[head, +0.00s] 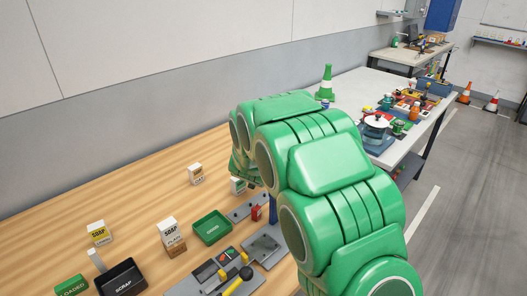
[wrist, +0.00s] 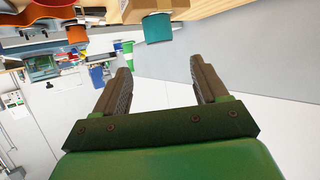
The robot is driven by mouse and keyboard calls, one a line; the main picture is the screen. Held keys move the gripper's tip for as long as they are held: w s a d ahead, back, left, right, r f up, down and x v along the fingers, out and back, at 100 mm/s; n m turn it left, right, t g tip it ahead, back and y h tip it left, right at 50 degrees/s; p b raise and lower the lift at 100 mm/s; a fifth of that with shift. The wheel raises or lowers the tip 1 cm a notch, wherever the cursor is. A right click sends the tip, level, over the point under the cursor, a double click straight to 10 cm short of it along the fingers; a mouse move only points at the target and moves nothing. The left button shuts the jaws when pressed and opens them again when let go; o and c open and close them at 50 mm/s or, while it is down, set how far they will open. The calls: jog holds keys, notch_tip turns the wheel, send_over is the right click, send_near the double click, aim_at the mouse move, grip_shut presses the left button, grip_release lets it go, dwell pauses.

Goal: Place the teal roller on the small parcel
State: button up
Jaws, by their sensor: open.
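My gripper (wrist: 160,80) is open in the wrist view, with nothing between its two dark fingers. Beyond the fingertips, near the top, is a teal rounded thing (wrist: 157,28); it may be the teal roller, but I cannot be sure. A brown boxy thing (wrist: 146,7) shows just above it, cut by the frame edge; I cannot tell if it is the small parcel. In the head view my green arm covers the middle and hides my gripper. I cannot make out the teal roller or the small parcel there.
The wooden bench (head: 60,233) holds a green tray (head: 212,227), a black scrap bin (head: 122,278), soap boxes (head: 171,236) and grey fixtures (head: 262,248). A white table (head: 345,84) behind carries a green cone (head: 326,84), a pot (head: 376,124) and clutter. The bench's back left is clear.

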jog(key=shift+v, duration=1.75)
